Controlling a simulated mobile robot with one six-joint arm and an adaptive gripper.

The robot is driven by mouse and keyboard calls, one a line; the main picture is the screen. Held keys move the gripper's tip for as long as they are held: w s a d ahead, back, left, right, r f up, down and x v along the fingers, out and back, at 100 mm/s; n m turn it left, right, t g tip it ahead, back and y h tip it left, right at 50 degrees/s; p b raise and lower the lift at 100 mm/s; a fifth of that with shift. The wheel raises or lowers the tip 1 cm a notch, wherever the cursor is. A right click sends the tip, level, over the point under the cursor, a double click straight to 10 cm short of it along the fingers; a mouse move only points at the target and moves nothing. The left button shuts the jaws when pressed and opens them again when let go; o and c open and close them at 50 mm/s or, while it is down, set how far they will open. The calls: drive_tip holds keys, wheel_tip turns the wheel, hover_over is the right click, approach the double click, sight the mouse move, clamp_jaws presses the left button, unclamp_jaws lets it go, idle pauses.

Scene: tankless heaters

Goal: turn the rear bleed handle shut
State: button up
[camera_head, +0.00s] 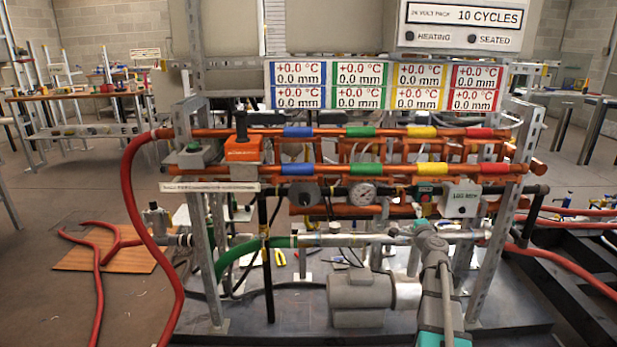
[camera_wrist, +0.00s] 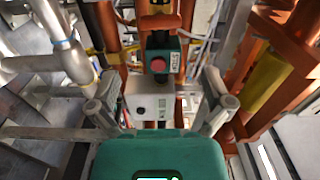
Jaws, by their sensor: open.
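I cannot make out for certain which part is the rear bleed handle. A black upright handle (camera_head: 241,126) stands on an orange block at the left of the pipe rig in the head view. My gripper (camera_wrist: 160,82) is open in the wrist view, with nothing between its fingers. Beyond them are a white box (camera_wrist: 150,104) and a green box with a red button (camera_wrist: 160,62). In the head view, my gripper (camera_head: 424,230) is at the lower front of the rig, partly hidden by my arm. The white box there (camera_head: 462,198) is above and right of it.
Copper pipes with coloured bands (camera_head: 362,132) cross the rig between slotted metal posts (camera_head: 497,230). A grey motor (camera_head: 357,298) sits on the dark base, left of my arm. A red hose (camera_head: 130,200) hangs at left. Orange framework (camera_wrist: 282,75) is close on the right.

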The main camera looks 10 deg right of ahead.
drive_tip(key=s+a+f+n+g+y, duration=0.1)
drive_tip(key=a+f+n+g+y, duration=0.2)
drive_tip(key=a, duration=0.6)
drive_tip(key=s+a+f+n+g+y, duration=0.1)
drive_tip(key=a+f+n+y, duration=0.2)
drive_tip(key=a+n, duration=0.45)
drive_tip(key=s+a+f+n+g+y, duration=0.1)
drive_tip(key=a+f+n+g+y, duration=0.2)
drive_tip(key=a, duration=0.8)
drive_tip(key=s+a+f+n+g+h, duration=0.2)
drive_tip(key=s+a+f+g, duration=0.15)
drive_tip(key=s, duration=0.35)
drive_tip(key=s+a+f+n+g+h, duration=0.1)
drive_tip(key=s+a+f+n+g, duration=0.1)
drive_tip(key=s+a+f+g, duration=0.3)
drive_tip(key=s+a+f+n+g+h, duration=0.1)
drive_tip(key=s+a+n+g+h, duration=0.15)
drive_tip(key=s, duration=0.55)
wheel_tip(320, 180, up, 33)
drive_tip(key=p, duration=3.3)
drive_tip(key=shift+w+d+r+p, duration=0.2)
drive_tip(key=shift+w+d+p, duration=0.1)
drive_tip(key=shift+d, duration=0.1)
drive_tip(key=shift+y, duration=0.25)
